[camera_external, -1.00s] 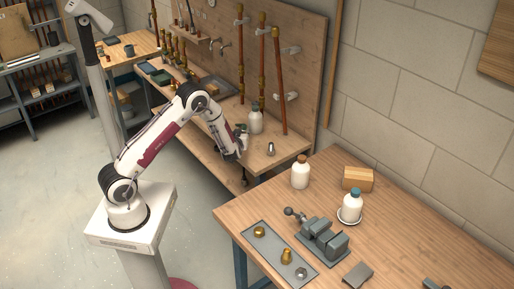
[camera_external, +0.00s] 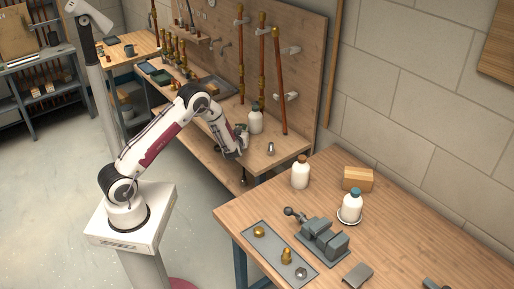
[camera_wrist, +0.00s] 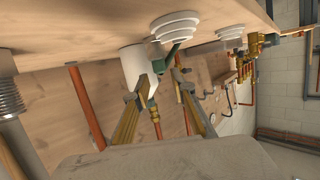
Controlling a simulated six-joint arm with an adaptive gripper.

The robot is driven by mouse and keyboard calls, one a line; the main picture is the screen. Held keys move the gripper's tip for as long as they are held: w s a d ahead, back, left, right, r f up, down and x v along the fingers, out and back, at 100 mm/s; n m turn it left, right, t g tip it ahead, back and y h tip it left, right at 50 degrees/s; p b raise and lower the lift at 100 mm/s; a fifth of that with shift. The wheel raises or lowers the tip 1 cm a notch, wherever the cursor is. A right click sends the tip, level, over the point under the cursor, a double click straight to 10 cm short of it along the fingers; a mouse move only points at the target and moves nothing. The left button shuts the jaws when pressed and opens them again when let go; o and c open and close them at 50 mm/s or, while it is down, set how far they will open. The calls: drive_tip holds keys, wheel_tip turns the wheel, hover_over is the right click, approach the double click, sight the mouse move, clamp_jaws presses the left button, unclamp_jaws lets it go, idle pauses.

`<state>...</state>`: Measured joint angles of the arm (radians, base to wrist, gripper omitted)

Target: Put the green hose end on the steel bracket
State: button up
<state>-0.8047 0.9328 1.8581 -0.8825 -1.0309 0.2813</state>
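In the wrist view the two long fingers of my gripper (camera_wrist: 162,82) stand apart. Brown board and a copper pipe show between them. A dark green piece (camera_wrist: 172,53) lies just beyond the fingertips, close to a white stepped fitting. I take it for the green hose end, but its full shape is hidden. I cannot tell whether it touches a finger. In the outside view my gripper (camera_external: 238,146) is at the front edge of the back bench, and fine detail there is too small to read. I cannot clearly pick out the steel bracket.
A white bottle with a dark cap (camera_external: 256,121) and a small grey metal piece (camera_external: 270,149) stand on the back bench near my gripper. Upright copper pipes (camera_external: 279,80) are behind. The nearer table (camera_external: 400,225) holds a vise (camera_external: 323,240), bottles and a fittings tray.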

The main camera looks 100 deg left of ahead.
sight(244, 127)
drive_tip(key=shift+x, duration=2.55)
clamp_jaws()
